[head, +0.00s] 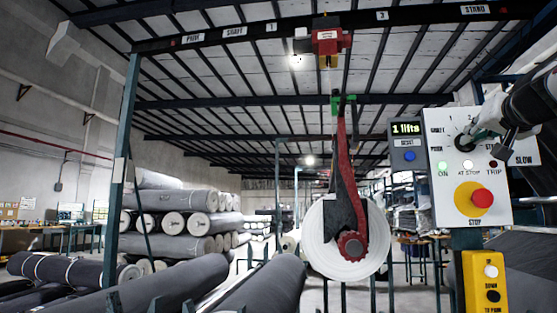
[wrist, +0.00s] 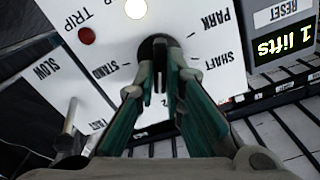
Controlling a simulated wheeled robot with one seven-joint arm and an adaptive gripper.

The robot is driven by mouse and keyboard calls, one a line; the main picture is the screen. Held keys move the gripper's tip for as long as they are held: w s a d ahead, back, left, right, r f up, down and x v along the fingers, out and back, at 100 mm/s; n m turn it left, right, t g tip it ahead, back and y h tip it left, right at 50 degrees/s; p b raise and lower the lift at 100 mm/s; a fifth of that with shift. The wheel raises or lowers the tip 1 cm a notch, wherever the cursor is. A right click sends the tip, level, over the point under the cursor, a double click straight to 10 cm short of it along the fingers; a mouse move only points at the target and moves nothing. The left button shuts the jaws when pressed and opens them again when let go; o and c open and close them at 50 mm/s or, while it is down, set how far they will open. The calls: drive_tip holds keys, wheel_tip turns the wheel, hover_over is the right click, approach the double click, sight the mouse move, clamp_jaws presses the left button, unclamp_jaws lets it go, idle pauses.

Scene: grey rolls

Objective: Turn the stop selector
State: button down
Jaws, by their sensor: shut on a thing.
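The stop selector (head: 464,143) is a round black knob on the upper part of a white control panel (head: 440,185). Labels SHAFT, PARK, 1, 2 and STAND surround it. My gripper (head: 476,139) reaches in from the right and is shut on the knob. In the wrist view the selector (wrist: 154,46) shows dark between and beyond the fingertips of my gripper (wrist: 158,78), and the panel lettering appears upside down. The fingers hide part of the knob, so I cannot tell which mark it points to.
Below the selector are lamps ON, AT STOP and TRIP, and a red STOP button (head: 478,198) on yellow. A display (head: 406,129) reads "1 lifts" above a blue RESET button (head: 409,156). A SLOW lever (wrist: 69,116) stands beside the panel. A red hoist hook (head: 345,170) carries a white roll (head: 318,240).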

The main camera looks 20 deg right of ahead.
drive_tip(key=shift+s+d+f+m+p, duration=0.1)
drive_tip(key=shift+m+p, duration=0.35)
drive_tip(key=shift+m, duration=1.2)
drive_tip(key=shift+d+f+m+p, duration=0.1)
drive_tip(key=shift+m+p, duration=0.3)
drive_tip(key=shift+m, duration=1.25)
drive_tip(key=c, duration=1.7)
unclamp_jaws()
drive_tip(key=v, duration=1.2)
drive_tip(key=shift+s, duration=0.1)
